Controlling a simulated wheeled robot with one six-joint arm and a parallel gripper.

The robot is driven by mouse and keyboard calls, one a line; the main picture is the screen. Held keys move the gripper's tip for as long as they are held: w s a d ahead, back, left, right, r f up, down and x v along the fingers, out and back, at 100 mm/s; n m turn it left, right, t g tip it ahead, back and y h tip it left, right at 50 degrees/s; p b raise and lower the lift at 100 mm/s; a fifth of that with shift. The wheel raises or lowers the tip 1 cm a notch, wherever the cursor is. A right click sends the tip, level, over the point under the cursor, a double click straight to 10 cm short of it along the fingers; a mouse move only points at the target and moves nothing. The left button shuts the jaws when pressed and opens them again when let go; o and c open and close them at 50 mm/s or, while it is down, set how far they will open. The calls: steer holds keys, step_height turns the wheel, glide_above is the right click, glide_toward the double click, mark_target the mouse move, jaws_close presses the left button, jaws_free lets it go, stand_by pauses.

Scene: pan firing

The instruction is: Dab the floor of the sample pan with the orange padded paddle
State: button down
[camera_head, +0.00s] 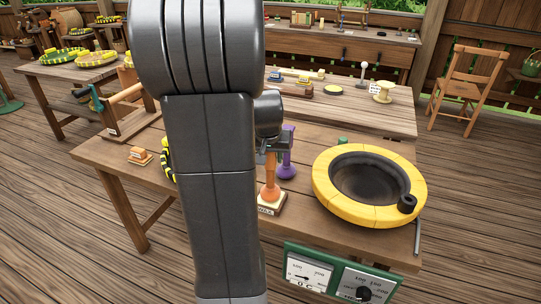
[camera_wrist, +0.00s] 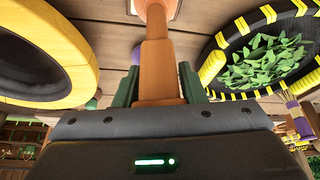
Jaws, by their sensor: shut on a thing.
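The orange paddle (camera_head: 269,190) stands upright at a small labelled block on the table, just left of the yellow-rimmed pan. My gripper (camera_head: 274,148) is above it, shut on its upper handle. In the wrist view the orange handle (camera_wrist: 156,60) sits between the green fingers of my gripper (camera_wrist: 158,85). The round pan (camera_head: 325,184) has a thick yellow rim and a dark, bare-looking floor. Its rim also shows at the left of the wrist view (camera_wrist: 88,62). My gripper is to the left of the pan, clear of its rim.
A purple-handled tool (camera_head: 289,163) stands close behind the paddle. A small orange block (camera_head: 140,155) lies left. A black-and-yellow basket of leaves (camera_wrist: 262,62) shows in the wrist view. My arm hides the table's middle.

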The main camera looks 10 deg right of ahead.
steer(key=shift+r+p, duration=2.65)
steer(key=shift+r, duration=0.9)
steer(key=shift+f, duration=0.1)
